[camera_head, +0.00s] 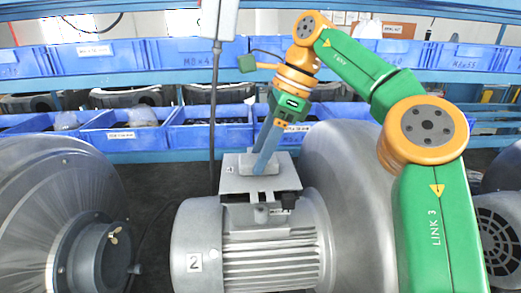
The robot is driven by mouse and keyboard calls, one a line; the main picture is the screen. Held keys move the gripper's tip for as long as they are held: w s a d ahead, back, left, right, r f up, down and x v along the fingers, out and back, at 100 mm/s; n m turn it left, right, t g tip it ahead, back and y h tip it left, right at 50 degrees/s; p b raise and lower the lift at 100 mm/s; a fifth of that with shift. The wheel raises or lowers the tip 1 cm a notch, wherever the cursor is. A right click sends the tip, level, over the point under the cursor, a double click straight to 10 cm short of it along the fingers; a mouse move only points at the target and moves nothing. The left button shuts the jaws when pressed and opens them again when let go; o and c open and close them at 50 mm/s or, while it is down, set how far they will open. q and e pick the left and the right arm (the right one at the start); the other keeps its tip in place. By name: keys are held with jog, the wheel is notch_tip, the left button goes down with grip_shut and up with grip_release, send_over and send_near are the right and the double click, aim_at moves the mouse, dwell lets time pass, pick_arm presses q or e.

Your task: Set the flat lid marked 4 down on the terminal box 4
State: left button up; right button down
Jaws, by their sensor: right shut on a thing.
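The flat grey lid (238,183) is in the middle of the head view, with a small dark mark near its left edge that looks like a 4. My right gripper (262,165) points down from above, its blue-grey fingers shut on the raised middle piece of the lid. Under the lid is the grey terminal box (262,214) on top of a finned motor (262,262). The lid looks level and covers the box top; I cannot tell whether it touches the rim all round. My left gripper is not in view.
The motor carries a label "2". A large round blower housing (345,190) stands close on the right, another (70,210) on the left. A grey post with a cable (215,60) hangs left of my gripper. Blue bins (195,134) line the shelves behind.

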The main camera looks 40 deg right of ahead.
jog(key=shift+a+r, duration=0.1)
dwell(0.4)
jog(key=shift+p, duration=0.35)
jog(key=shift+f+b, duration=0.65)
jog(key=shift+f, duration=0.3)
dwell(0.9)
jog(key=shift+c, duration=0.6)
grip_release()
